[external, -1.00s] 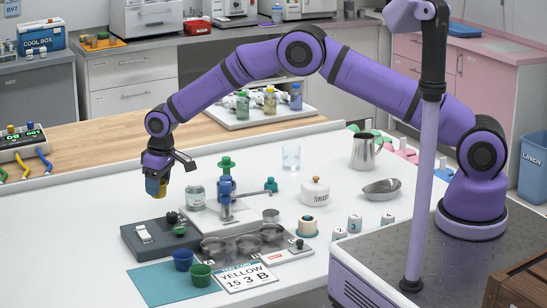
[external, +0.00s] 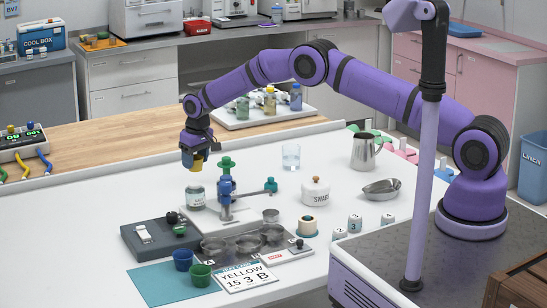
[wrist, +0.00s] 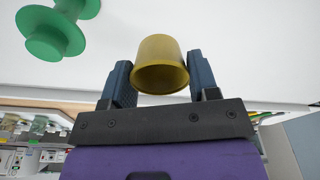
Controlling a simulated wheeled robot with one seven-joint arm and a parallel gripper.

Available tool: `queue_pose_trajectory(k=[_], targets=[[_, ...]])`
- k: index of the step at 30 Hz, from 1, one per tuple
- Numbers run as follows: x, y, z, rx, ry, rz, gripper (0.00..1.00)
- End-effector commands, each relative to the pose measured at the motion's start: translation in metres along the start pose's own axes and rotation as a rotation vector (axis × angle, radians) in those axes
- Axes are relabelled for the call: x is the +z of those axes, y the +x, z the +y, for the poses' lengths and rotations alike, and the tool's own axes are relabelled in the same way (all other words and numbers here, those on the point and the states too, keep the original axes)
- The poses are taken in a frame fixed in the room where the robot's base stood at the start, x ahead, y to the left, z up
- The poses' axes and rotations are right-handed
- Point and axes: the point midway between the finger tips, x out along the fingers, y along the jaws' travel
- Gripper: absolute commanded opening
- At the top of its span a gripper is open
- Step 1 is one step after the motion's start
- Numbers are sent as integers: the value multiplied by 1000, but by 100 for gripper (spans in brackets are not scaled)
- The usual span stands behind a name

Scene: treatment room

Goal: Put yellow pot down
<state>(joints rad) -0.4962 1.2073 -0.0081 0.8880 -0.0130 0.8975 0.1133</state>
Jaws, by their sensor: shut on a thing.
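The yellow pot (external: 187,159) is held in the air by my gripper (external: 196,154), above and behind the jar on the white table. In the wrist view the pot (wrist: 160,72) sits between the two dark fingers, which press on its sides. A blue pot (external: 182,260) and a green pot (external: 200,275) stand side by side on a teal mat (external: 152,287) at the front. A card (external: 246,278) reading "YELLOW 15 3 B" lies next to the mat.
Several metal dishes (external: 213,248) sit on a grey board. A glass jar (external: 196,197), a blue-and-green stand (external: 225,187) and a dark device (external: 145,238) are close by. A glass (external: 291,157) and a steel jug (external: 366,152) stand further right. The table's left side is clear.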

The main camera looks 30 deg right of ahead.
Motion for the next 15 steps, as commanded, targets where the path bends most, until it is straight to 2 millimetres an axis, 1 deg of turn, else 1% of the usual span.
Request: queue_pose_trajectory(k=[1, 3, 10, 15], targets=[[2, 10, 0, 0, 0, -2, 33], [4, 22, 0, 0, 0, -1, 33], [7, 42, 0, 0, -1, -1, 33], [10, 64, 0, 1, -1, 0, 33]])
